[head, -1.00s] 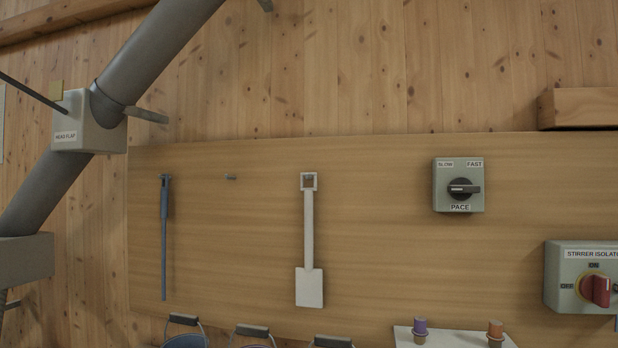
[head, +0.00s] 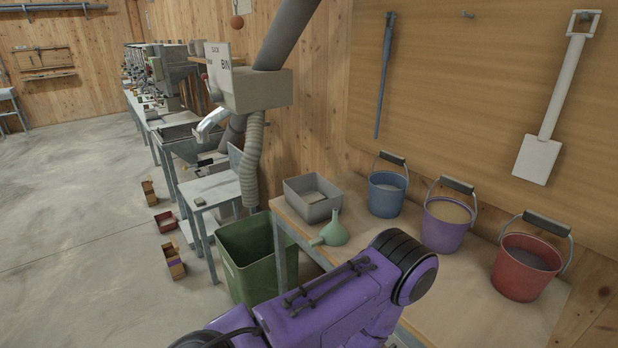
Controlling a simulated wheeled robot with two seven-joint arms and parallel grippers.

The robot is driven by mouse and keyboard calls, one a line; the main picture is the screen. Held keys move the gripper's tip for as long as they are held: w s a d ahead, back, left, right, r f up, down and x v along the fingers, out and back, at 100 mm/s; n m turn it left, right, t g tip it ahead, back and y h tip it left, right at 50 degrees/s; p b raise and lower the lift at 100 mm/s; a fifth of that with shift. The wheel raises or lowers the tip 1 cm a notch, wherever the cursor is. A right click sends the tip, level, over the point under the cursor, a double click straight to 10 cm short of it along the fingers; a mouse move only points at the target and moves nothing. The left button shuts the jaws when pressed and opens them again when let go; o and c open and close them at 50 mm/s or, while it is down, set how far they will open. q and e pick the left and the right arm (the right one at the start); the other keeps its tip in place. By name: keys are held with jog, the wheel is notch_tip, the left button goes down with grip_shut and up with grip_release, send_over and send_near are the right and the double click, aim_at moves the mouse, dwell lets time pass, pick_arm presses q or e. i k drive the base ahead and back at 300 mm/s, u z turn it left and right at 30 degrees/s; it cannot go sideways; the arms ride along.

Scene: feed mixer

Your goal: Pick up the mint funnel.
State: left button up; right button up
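The mint funnel (head: 334,231) lies near the left end of the wooden bench, beside a grey tray. It is pale green, with a narrow stem pointing up and a wider lower part on the bench top. A purple arm link of mine crosses the foreground just in front of it. Neither of my grippers shows in the head view, so their state is not visible.
The grey tray (head: 312,199) stands behind the funnel. Blue (head: 386,196), purple (head: 445,226) and red (head: 526,268) buckets stand along the wall to its right. A green bin (head: 248,262) is on the floor left of the bench (head: 455,290). A corrugated hose (head: 251,160) hangs above it.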

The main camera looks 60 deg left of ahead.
aim_at(333, 234)
jog(key=u, duration=3.55)
jog(key=i, duration=1.35)
jog(key=z, duration=1.25)
